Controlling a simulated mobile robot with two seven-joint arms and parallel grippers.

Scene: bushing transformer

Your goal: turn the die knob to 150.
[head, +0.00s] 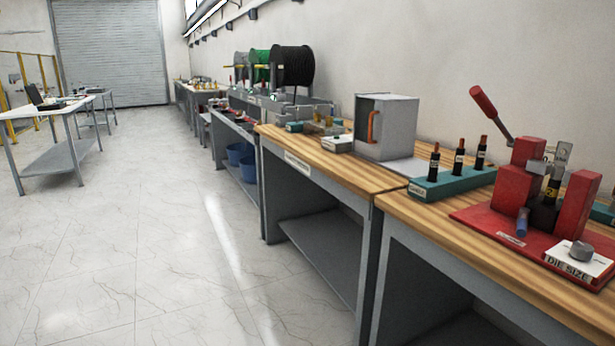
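The die knob (582,251) is a small grey round knob on top of a white block labelled "DIE SIZE" (568,270). The block sits at the front right of a red base plate (492,222) on the near wooden bench, close to the picture's right edge. The knob's scale marks are too small to read, so its setting cannot be told. Behind it stands a red press (518,178) with a raised red-handled lever (491,102). Neither of my grippers shows in the head view.
The near workbench (440,212) runs along the right wall. A teal rack (450,184) with black bushings stands left of the press. A grey box (386,127) sits on the bench beyond. The floor (150,240) left of the benches is clear. Another table (60,108) stands far left.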

